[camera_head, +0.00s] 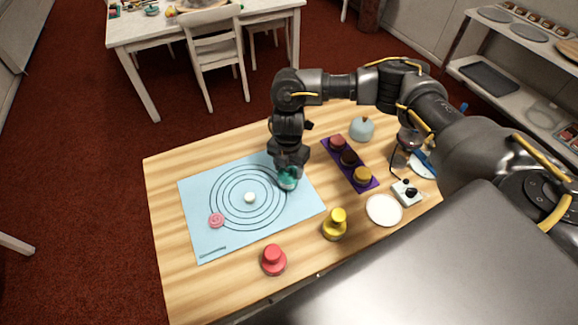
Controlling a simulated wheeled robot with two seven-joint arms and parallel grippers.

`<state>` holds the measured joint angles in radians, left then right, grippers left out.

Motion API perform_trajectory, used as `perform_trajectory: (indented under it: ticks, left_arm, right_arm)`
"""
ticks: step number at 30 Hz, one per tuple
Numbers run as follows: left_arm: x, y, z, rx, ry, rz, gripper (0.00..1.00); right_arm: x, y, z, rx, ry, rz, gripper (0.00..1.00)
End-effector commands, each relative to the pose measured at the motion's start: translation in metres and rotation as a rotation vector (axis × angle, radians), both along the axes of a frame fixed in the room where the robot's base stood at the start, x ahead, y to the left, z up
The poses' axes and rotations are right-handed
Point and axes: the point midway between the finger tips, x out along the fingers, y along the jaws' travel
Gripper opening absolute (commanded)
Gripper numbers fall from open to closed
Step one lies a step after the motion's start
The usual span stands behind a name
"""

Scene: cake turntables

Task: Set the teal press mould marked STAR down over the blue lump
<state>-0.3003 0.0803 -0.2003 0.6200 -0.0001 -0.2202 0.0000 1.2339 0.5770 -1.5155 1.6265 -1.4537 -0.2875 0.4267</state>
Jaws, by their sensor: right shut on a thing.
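My right gripper (289,167) points down and is shut on the teal press mould (288,181). The mould is upright at the right side of the rings on the light blue mat (205,243). I cannot tell whether it touches the mat or is slightly above it. Its STAR mark is not readable. No blue lump shows; the spot under the mould is hidden. A white lump (250,198) is at the centre of the rings, and a pink lump (216,220) is at their lower left. My left gripper is not in view.
A red mould (273,261) and a yellow mould (335,224) stand near the front edge. A purple tray (367,186) holds several round pieces at right. A white plate (384,210), a small switch box (406,192) and a pale blue pot (361,129) are farther right.

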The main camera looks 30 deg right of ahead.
Motion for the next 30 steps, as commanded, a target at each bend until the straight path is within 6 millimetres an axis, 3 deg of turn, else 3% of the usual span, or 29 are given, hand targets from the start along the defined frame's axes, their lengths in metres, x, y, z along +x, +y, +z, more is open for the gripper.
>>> perform_trajectory:
  ticks: [16, 17, 18, 22, 28, 30]
  left_arm:
    - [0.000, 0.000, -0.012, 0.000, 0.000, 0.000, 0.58]
    - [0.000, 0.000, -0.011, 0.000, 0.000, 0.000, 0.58]
    - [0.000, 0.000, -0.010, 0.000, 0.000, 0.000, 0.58]
    - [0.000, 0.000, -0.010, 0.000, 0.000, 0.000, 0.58]
    - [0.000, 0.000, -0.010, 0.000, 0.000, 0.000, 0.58]
    - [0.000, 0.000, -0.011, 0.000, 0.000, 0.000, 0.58]
  right_arm:
    - [0.000, 0.000, -0.018, 0.001, 0.001, -0.001, 0.30]
    - [0.000, 0.000, -0.017, 0.001, 0.001, -0.001, 0.60]
    - [0.000, 0.000, -0.016, 0.001, 0.001, -0.001, 0.65]
    - [0.000, 0.000, -0.016, 0.001, 0.001, -0.001, 0.82]
    - [0.000, 0.000, -0.016, 0.001, 0.001, 0.000, 0.83]
    - [0.000, 0.000, -0.016, 0.000, 0.001, 0.000, 0.92]
